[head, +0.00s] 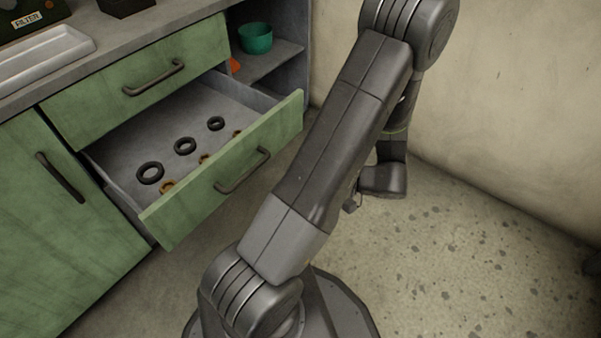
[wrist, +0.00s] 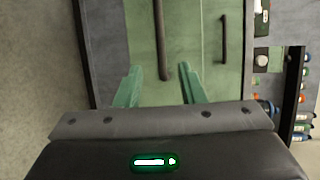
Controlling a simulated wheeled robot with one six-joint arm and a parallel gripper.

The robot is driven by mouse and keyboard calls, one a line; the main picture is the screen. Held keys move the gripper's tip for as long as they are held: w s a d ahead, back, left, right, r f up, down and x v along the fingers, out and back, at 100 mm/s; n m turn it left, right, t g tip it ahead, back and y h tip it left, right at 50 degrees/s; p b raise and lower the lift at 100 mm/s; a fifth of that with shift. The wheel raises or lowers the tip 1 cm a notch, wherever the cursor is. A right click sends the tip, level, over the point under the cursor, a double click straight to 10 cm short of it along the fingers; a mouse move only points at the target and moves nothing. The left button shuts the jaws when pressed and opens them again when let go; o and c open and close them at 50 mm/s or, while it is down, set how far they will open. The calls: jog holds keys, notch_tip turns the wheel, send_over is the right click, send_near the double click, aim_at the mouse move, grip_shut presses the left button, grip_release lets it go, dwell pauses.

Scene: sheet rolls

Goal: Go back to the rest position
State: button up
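My gripper (wrist: 160,70) shows in the wrist view with its two green fingers spread apart and nothing held between them. A dark bar handle (wrist: 162,48) on a green front (wrist: 195,40) appears in line with the gap between the fingers; I cannot tell how far beyond them it is. In the head view my arm rises through the middle and bends down at the right, and its end is mostly hidden behind the upper link. An open green drawer (head: 230,165) stands to the left of my arm, with its handle (head: 243,171) facing me.
The drawer holds several black rings (head: 151,172) and orange-brown rings (head: 167,187). A closed drawer (head: 140,85) is above it, a cupboard door (head: 60,230) at left. A green bowl (head: 255,38) sits on a side shelf. The speckled floor (head: 450,260) at right is clear, bounded by a wall (head: 520,100).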

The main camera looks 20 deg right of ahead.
aim_at(255, 171)
jog(key=b+x, duration=0.3)
jog(key=x, duration=1)
jog(key=shift+w+a+f, duration=0.15)
jog(key=shift+w+a, duration=0.05)
jog(key=shift+a, duration=0.15)
